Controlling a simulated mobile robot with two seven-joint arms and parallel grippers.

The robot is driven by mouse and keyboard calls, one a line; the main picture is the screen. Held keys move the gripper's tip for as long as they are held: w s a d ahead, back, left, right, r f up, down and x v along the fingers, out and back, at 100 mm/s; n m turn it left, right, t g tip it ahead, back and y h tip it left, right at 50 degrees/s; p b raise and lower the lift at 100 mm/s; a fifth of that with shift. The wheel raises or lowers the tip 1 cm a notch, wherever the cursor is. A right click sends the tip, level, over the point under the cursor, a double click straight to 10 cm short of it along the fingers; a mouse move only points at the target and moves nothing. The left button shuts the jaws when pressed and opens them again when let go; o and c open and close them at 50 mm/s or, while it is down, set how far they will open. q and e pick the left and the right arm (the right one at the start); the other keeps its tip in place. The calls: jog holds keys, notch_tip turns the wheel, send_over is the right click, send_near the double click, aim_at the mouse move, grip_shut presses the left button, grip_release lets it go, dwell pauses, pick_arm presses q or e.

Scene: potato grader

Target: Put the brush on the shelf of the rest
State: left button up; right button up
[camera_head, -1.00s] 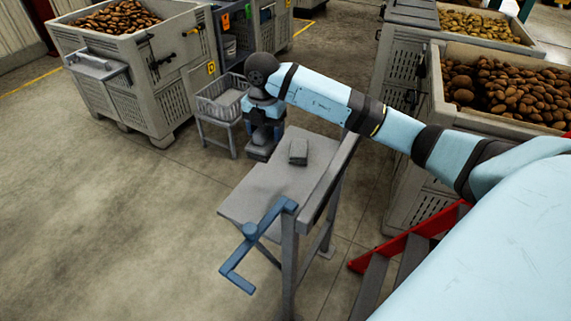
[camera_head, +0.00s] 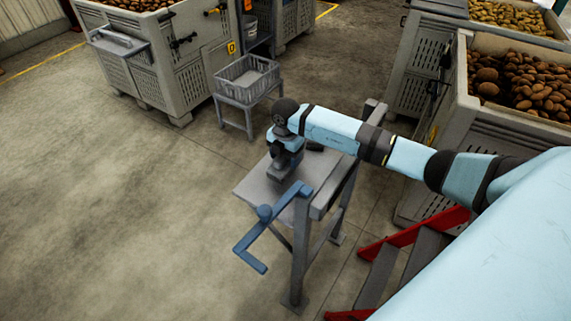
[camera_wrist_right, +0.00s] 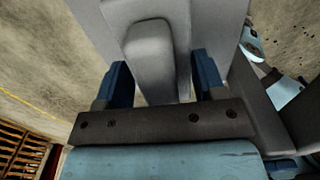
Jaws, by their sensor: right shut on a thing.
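The rest appears to be the grey stand (camera_head: 258,188) with a flat top and a blue crank (camera_head: 264,213) at its near side. My right gripper (camera_head: 284,172) points down over its top. In the right wrist view, a rounded grey block, which I take to be the brush (camera_wrist_right: 150,58), lies between the blue fingers of that gripper (camera_wrist_right: 163,85). Grey surfaces of the stand seem to lie behind it. In the head view, the gripper and arm hide the brush. I cannot tell whether it touches the top. My left gripper is not in view.
A dark block (camera_head: 315,146) lies on the stand beside the gripper, partly hidden by my arm. A grey basket (camera_head: 247,92) on legs stands behind. Potato crates (camera_head: 455,150) and red-edged steps (camera_head: 412,238) stand at right. The floor at left is clear.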

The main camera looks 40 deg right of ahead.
aim_at(285, 164)
jog(key=shift+f, duration=2)
jog(key=o, duration=1)
jog(key=shift+f, duration=0.1)
jog(key=shift+r, duration=0.2)
notch_tip(285, 164, up, 12)
jog(key=shift+f, duration=0.1)
